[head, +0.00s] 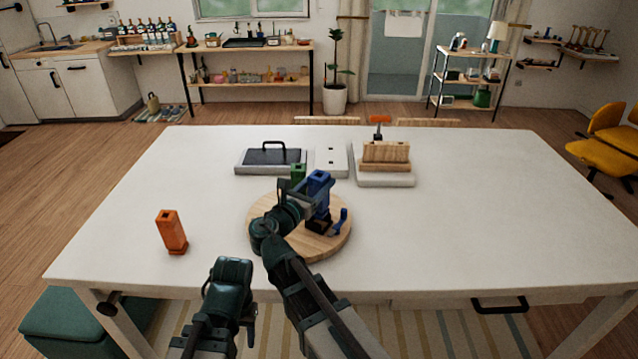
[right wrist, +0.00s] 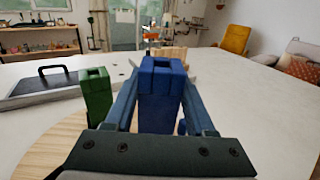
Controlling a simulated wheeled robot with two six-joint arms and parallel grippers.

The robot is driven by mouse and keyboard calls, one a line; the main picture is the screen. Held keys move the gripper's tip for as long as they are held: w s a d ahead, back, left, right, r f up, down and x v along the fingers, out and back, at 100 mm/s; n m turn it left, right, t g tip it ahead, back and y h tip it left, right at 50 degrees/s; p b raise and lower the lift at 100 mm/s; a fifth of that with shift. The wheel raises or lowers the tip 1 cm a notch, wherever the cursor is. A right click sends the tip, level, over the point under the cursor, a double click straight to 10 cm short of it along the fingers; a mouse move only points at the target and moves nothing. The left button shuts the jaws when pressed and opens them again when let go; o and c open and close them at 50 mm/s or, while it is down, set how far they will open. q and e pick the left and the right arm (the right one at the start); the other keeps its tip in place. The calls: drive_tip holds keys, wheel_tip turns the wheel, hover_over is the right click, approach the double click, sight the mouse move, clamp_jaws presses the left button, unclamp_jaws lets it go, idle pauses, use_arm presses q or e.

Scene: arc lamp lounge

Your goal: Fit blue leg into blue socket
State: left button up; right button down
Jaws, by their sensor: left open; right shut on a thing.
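The blue leg (head: 319,183) is an upright block with a hole in its top, above the round wooden board (head: 262,212). My right gripper (head: 309,193) is shut on it. In the right wrist view the blue leg (right wrist: 160,95) stands between the two fingers. A small blue piece (head: 342,217) shows on the board just right of the leg; I cannot tell whether it is part of the blue socket. The leg's lower end is partly hidden, so I cannot tell whether it is seated. My left gripper (head: 232,272) is open, near the table's front edge, away from the board.
A green leg (right wrist: 96,98) stands upright on the board, left of the blue leg. An orange leg (head: 172,232) stands alone at the table's left. Behind are a grey tray with a black handle (head: 270,157) and a wooden block stand (head: 385,157). The table's right side is clear.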

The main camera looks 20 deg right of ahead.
use_arm(q)
drive_tip(key=shift+f+b, duration=2.25)
drive_tip(key=shift+f, duration=0.1)
use_arm(e)
drive_tip(key=shift+f, duration=2.3)
drive_tip(key=shift+c, duration=0.8)
unclamp_jaws()
use_arm(q)
drive_tip(key=shift+a, duration=0.1)
use_arm(e)
drive_tip(key=shift+s, duration=0.15)
